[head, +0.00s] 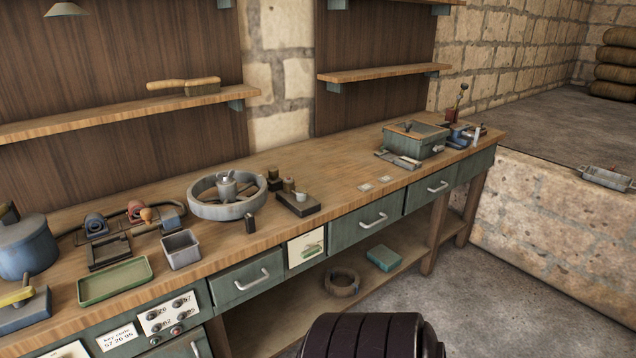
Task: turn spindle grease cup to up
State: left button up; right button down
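A grey spoked wheel (199,210) lies flat on the workbench, left of the middle. A small grey cup-like fitting (227,187) stands upright at its hub. A dark block (298,206) with small brown and grey pieces on it sits just right of the wheel. I cannot tell for certain which of these is the spindle grease cup, and its setting is too small to read. Neither of my grippers is in view.
The wooden workbench (345,165) has drawers below. A grey bin (181,249), a green tray (115,281) and a blue pot (26,246) stand at the left. A green box (415,141) stands at the right. The bench between the dark block and green box is mostly clear.

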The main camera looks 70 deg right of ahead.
aim_at(273, 172)
jog(key=z, duration=2.1)
jog(key=i+l+u, duration=0.15)
jog(key=i+l, duration=0.15)
